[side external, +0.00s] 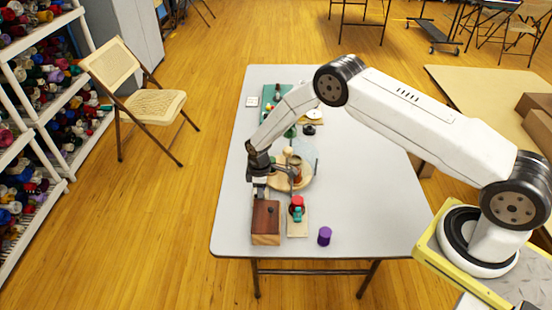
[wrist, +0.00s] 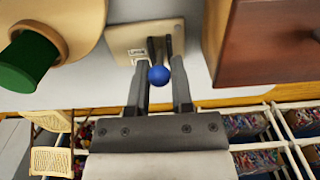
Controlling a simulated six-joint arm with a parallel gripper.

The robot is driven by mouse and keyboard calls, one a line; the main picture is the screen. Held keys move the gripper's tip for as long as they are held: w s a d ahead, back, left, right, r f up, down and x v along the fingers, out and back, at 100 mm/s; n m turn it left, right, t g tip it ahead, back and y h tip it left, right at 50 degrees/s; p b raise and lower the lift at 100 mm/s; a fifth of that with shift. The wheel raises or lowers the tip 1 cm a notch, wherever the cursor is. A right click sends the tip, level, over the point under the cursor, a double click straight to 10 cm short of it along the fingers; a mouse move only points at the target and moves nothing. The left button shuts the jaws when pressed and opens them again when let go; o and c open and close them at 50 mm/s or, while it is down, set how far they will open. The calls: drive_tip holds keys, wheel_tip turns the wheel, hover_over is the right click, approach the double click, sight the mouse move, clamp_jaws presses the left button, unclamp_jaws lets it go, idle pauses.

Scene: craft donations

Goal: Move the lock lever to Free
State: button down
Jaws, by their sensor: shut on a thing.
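The lock lever shows in the wrist view as a blue ball knob (wrist: 158,75) on a dark stem, standing on a pale wooden base plate (wrist: 120,35) with a small label (wrist: 138,56). The label's wording is too small to read, so I cannot tell which position the lever is in. My gripper (wrist: 160,84) has its two fingers on either side of the knob and is shut on it. In the side view my gripper (side external: 272,168) is low over the table's left side, just behind a brown wooden box; the knob is hidden there.
The brown box (side external: 265,222) stands close beside the lever, and also shows in the wrist view (wrist: 265,45). A round wooden disc with a green cylinder (wrist: 30,60) is on the other side. A purple cylinder (side external: 324,236) stands near the front edge. The table's right side is clear.

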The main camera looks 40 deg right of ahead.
drive_tip(key=shift+w+a+r, duration=0.1)
drive_tip(key=shift+w+a, duration=0.5)
drive_tip(key=shift+w, duration=0.05)
drive_tip(key=shift+a, duration=0.1)
drive_tip(key=shift+w+a, duration=0.45)
drive_tip(key=c, duration=1)
unclamp_jaws()
